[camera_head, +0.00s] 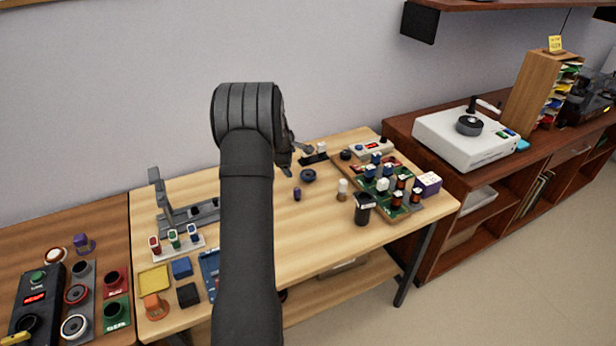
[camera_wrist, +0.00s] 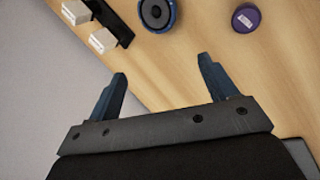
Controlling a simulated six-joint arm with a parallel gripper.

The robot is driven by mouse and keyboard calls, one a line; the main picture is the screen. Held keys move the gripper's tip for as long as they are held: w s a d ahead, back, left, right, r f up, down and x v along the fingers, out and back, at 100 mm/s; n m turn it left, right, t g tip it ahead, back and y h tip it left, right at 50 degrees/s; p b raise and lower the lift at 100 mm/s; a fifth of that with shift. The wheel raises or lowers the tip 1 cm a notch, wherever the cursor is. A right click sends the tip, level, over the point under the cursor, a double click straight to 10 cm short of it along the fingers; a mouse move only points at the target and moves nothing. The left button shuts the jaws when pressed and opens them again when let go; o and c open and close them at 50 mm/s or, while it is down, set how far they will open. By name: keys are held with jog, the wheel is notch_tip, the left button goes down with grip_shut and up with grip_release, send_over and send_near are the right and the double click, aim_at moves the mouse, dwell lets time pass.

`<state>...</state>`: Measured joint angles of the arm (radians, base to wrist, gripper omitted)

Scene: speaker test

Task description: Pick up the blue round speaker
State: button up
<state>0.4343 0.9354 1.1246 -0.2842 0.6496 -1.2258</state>
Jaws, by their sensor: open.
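The blue round speaker (camera_head: 308,176) lies on the light wooden table, just right of my gripper in the head view. In the wrist view the speaker (camera_wrist: 158,14) shows as a dark blue ring with a black centre, cut by the top edge. My gripper (camera_wrist: 162,67) is open and empty. Its two blue fingers point toward the speaker, with a gap of bare table between. In the head view my arm hides much of the gripper.
A small purple cylinder (camera_wrist: 246,18) stands right of the speaker in the wrist view. A black piece with white blocks (camera_wrist: 103,38) lies to its left. Right of these in the head view are a white-topped bottle (camera_head: 342,190), a black jar (camera_head: 364,209) and a crowded green board (camera_head: 398,215).

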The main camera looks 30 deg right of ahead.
notch_tip(320, 180, up, 8)
jog(key=w+n+g, duration=0.2)
jog(key=n+g, duration=0.2)
jog(key=n, duration=0.1)
send_near(308, 174)
jog(key=shift+n+h, duration=0.3)
jog(key=x, duration=0.8)
jog(key=shift+w+f, duration=0.1)
jog(key=shift+f, duration=0.35)
jog(key=c, duration=1.1)
